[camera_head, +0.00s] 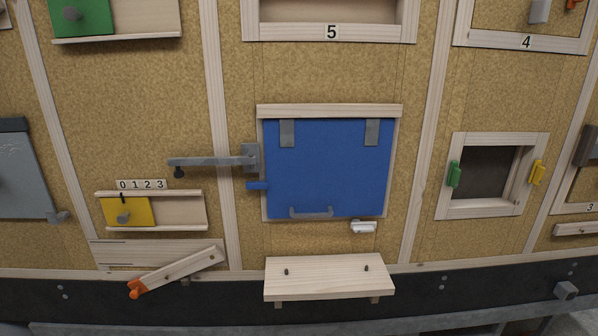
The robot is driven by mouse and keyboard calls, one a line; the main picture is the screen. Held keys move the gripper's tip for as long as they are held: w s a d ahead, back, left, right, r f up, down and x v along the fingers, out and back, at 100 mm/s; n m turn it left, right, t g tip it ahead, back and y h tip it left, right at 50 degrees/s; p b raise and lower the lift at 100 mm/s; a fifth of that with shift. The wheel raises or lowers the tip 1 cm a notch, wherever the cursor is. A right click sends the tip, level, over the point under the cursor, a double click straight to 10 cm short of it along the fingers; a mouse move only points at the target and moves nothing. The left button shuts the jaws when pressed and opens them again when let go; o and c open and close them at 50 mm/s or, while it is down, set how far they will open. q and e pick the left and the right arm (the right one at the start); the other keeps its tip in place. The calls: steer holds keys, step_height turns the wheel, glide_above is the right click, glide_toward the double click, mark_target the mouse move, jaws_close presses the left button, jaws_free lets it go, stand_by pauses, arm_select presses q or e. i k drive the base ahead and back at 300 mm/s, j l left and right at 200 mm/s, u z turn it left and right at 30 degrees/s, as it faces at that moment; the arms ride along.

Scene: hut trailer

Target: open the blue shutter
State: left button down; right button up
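The blue shutter (328,168) is a flat square panel in a wooden frame at the centre of the wall. It looks closed and lies flush in its frame. Two grey hinges (371,133) hold it at the top edge. A grey handle (311,213) sits at its bottom edge. A white latch piece (363,227) is just below its lower right corner. A small blue tab (257,186) sticks out at its left edge. A grey lever arm (212,162) reaches left from a bracket beside the frame. Neither of my grippers shows.
A wooden shelf (329,277) with two pegs juts out below the shutter. To the left are a yellow slider (128,212) and an orange-tipped wooden bar (176,271). To the right is a framed opening (486,173) with green and yellow turn pieces.

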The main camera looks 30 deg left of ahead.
mark_target(330, 167)
steer(key=u, duration=0.9)
